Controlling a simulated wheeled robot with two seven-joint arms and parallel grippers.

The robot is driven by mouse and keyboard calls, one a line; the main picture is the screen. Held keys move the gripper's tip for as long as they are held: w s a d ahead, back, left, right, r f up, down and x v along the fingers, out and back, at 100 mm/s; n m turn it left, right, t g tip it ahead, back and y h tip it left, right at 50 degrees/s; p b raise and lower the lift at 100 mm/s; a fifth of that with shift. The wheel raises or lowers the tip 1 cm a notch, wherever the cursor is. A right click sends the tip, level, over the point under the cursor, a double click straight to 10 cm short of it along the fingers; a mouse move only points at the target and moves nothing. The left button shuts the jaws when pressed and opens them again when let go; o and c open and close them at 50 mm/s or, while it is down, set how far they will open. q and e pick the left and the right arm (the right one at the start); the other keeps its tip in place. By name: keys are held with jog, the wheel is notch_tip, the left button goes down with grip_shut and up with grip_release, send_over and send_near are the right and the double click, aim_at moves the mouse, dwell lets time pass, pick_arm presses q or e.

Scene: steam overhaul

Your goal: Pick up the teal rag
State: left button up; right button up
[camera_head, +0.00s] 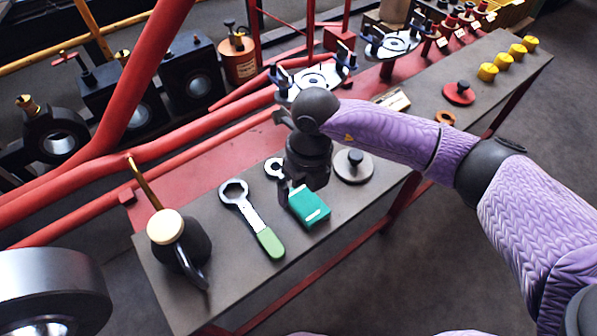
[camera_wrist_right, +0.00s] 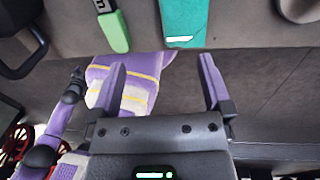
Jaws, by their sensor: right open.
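The teal rag (camera_head: 310,207) is a small flat teal rectangle with a white mark, lying on the grey bench top near its front edge. It also shows at the top of the right wrist view (camera_wrist_right: 183,18), where its far end is cut off. My right gripper (camera_head: 297,192) hangs pointing down over the bench, just beside the rag, and partly hides its far side. In the wrist view my right gripper (camera_wrist_right: 162,62) has its two fingers wide apart with nothing between them. The rag lies beyond the fingertips. My left gripper is not in view.
A spanner with a green handle (camera_head: 270,243) lies left of the rag. A dark oil can (camera_head: 180,252) stands at the bench's left end. A round grey disc with a black knob (camera_head: 353,166) sits right of the gripper. Red rails (camera_head: 160,147) run behind the bench.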

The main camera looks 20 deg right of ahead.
aim_at(306, 202)
jog(key=shift+w+d+f+t+h+b, duration=0.15)
jog(key=shift+w+d+h, duration=0.15)
jog(key=shift+w+d, duration=0.2)
jog(key=shift+w+d+f+t+h+b, duration=0.15)
jog(key=shift+w+d+h, duration=0.15)
jog(key=shift+w+d, duration=0.15)
jog(key=f+b, duration=0.3)
jog(key=f, duration=0.1)
jog(key=f+b, duration=0.3)
jog(key=f, duration=0.2)
jog(key=shift+s+a+f, duration=0.1)
jog(key=shift+a, duration=0.1)
jog(key=shift+r, duration=0.2)
jog(key=shift+c, duration=0.4)
jog(key=c, duration=0.7)
jog(key=shift+c, duration=0.9)
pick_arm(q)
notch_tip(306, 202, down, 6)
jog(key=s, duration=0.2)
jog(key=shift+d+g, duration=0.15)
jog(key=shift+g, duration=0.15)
